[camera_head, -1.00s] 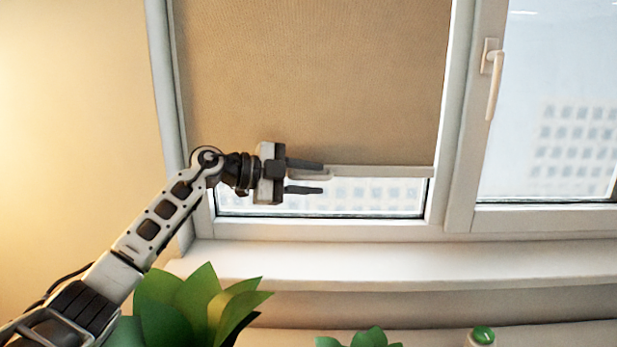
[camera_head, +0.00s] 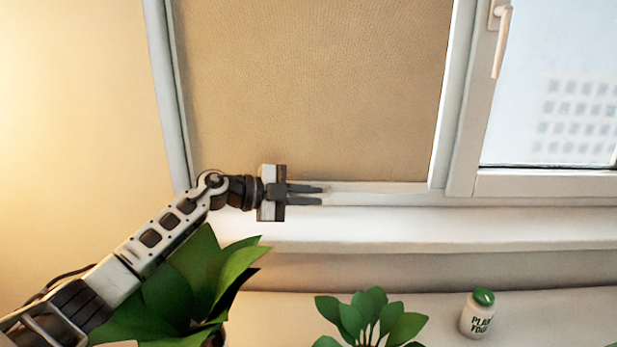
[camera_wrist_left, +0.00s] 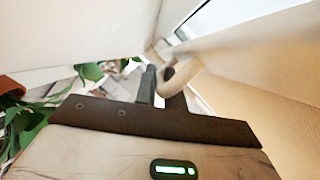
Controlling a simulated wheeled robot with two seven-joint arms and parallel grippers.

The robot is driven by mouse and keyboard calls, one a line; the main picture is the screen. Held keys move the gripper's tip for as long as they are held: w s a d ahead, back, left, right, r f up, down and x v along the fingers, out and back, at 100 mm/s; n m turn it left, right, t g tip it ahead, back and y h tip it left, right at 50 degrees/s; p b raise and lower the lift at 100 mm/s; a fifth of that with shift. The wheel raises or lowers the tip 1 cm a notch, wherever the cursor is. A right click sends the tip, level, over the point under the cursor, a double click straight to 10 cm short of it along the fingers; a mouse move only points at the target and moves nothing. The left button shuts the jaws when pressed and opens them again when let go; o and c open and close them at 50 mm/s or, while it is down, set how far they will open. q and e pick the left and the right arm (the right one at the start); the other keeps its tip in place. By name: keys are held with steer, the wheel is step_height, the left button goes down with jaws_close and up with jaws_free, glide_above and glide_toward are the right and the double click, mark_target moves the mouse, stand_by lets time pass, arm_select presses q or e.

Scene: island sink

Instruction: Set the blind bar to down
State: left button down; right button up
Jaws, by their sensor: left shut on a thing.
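The tan blind (camera_head: 310,90) covers the whole left window pane in the head view. Its pale bottom bar (camera_head: 385,187) lies at the foot of the pane, close against the lower window frame. My left gripper (camera_head: 323,195) is at the left part of the bar, its fingers pointing right and close together. In the left wrist view, the fingers (camera_wrist_left: 161,88) are at a pale rounded handle (camera_wrist_left: 185,78) of the bar, and the gripper is shut on it. The fingers partly hide the handle in the head view. My right gripper is not in view.
A white sill (camera_head: 400,228) runs below the window. A large green plant (camera_head: 205,285) stands under my left arm. A smaller plant (camera_head: 370,318) and a white bottle with a green cap (camera_head: 478,315) stand lower right. The right window has a handle (camera_head: 501,42).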

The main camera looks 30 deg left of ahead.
arm_select(q)
steer(key=shift+f, duration=0.25)
steer(key=c, duration=1.5)
jaws_free()
steer(key=shift+r, duration=0.1)
steer(key=shift+b+v, duration=1.6)
steer(key=shift+v, duration=6.35)
